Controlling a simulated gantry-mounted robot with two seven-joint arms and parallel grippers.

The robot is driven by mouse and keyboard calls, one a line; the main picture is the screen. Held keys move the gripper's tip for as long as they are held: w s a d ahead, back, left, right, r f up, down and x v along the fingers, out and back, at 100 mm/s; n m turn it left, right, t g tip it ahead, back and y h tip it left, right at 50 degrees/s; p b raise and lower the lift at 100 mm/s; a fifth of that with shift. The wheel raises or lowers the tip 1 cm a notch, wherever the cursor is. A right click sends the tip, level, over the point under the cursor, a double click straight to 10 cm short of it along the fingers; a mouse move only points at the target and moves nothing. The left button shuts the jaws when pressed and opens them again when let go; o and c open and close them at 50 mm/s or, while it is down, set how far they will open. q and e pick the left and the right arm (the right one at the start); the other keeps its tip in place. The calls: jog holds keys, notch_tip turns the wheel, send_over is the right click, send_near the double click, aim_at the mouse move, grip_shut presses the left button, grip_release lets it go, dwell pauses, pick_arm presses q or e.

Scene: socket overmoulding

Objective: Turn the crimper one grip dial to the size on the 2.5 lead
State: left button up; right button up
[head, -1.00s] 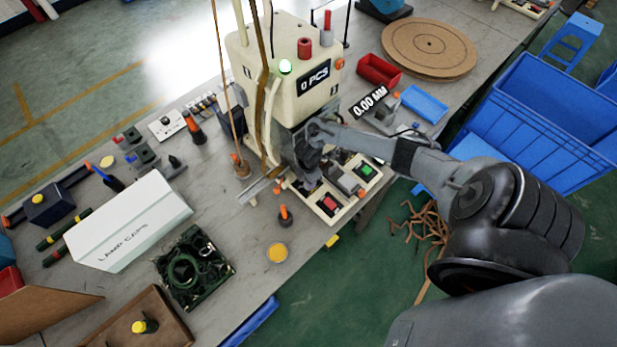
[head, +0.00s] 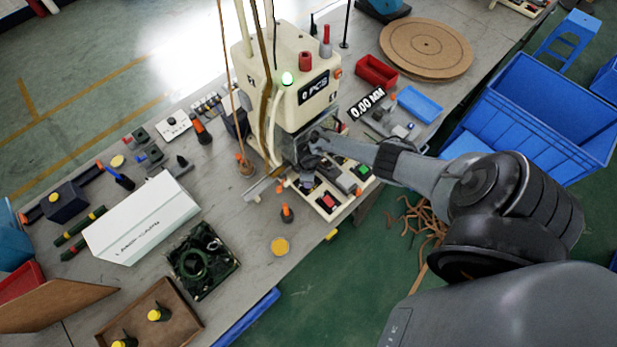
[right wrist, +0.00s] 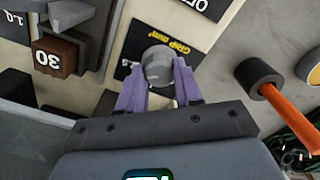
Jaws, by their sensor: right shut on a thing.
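The cream crimper (head: 290,85) with its "0 PCS" display stands at the back of the bench. My right arm reaches to its base in the head view, where the fingertips are hard to make out. In the right wrist view my right gripper (right wrist: 160,85) is shut on a grey round dial (right wrist: 158,66), one purple finger on each side. A black label with yellow, upside-down "GRIP" lettering (right wrist: 178,50) is just behind the dial. The number the dial points to cannot be read. I cannot pick out the 2.5 lead. My left gripper is not in view.
A white box (head: 145,218), a red tray (head: 377,72) and a blue tray (head: 421,104) are on the bench.

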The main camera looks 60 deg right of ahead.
jog(key=shift+m, duration=0.3)
jog(key=o, duration=1)
jog(key=shift+o, duration=0.2)
jog(key=shift+r+p, duration=0.4)
jog(key=shift+r, duration=0.15)
notch_tip(320, 180, up, 10)
jog(key=p, duration=0.3)
jog(key=shift+f, duration=0.15)
